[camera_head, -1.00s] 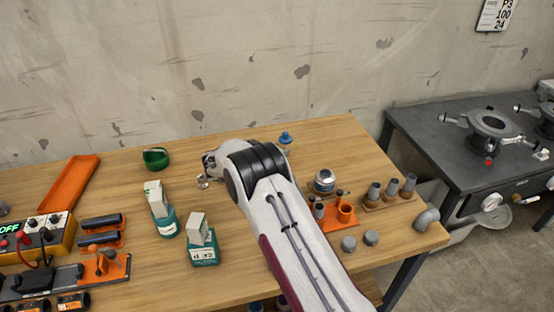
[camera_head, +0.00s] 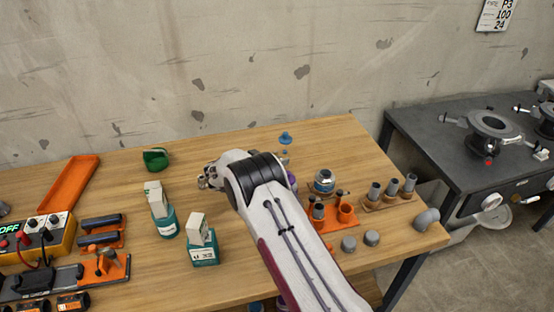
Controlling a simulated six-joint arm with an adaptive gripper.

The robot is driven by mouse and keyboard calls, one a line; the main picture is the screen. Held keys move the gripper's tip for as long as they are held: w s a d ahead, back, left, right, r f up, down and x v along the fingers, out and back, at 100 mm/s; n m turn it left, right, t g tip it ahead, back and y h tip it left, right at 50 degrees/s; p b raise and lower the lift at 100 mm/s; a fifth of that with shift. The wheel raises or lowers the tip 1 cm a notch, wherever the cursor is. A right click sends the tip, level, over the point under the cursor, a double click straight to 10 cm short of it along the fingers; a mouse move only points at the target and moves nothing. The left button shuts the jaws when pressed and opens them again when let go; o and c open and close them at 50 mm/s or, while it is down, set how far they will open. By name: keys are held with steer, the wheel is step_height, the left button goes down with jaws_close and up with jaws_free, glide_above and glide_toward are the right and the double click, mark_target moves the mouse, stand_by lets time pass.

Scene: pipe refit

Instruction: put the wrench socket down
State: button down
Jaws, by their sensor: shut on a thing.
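My arm reaches over the wooden table from the lower right. Its black joint hides part of the table behind it. My gripper (camera_head: 205,182) shows only as a small metallic end left of that joint, above the table. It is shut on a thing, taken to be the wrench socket. The held piece is too small and too covered to make out, and I cannot tell whether it touches the table.
The back middle of the table (camera_head: 225,143) is clear.

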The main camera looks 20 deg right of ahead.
steer(key=shift+f, duration=0.1)
steer(key=c, duration=1.6)
jaws_free()
steer(key=shift+s+a+r, duration=0.3)
steer(key=shift+a+r, duration=0.1)
steer(key=shift+a, duration=0.15)
steer(key=v, duration=1)
steer(key=shift+s+a+r, duration=0.1)
steer(key=shift+s+a, duration=0.05)
steer(key=shift+s, duration=0.1)
